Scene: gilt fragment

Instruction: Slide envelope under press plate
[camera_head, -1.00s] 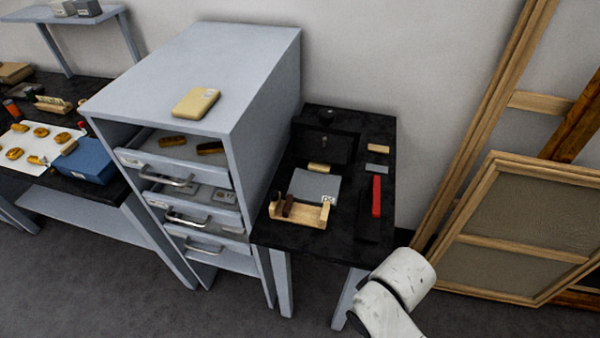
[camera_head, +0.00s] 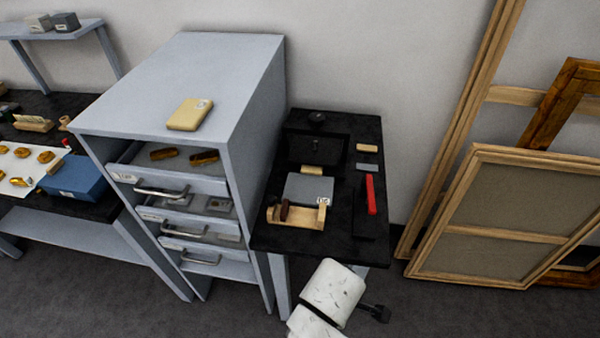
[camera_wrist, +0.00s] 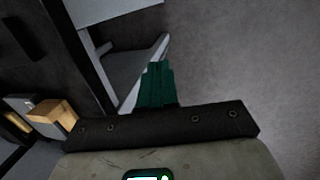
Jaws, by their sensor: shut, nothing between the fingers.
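A cream packet with a small label (camera_head: 189,114) lies flat on top of the grey cabinet; it may be the envelope. A grey flat piece with a white label (camera_head: 308,188) lies on the black side table behind a small wooden rack (camera_head: 297,215). A black press-like fixture (camera_head: 316,150) with a knob stands at the back of that table; I cannot tell its plate's gap. My gripper's green fingers (camera_wrist: 156,84) are shut and empty in the wrist view, over the floor beside the table. The fingers are not clear in the head view, where my white arm is below the table's front.
The black side table (camera_head: 282,241) holds a red bar (camera_head: 370,194) at its right. The grey cabinet (camera_head: 238,70) has several open drawers. Wooden frames (camera_head: 490,215) lean on the wall at right. A workbench with a blue box (camera_head: 78,176) stands at left. Floor in front is clear.

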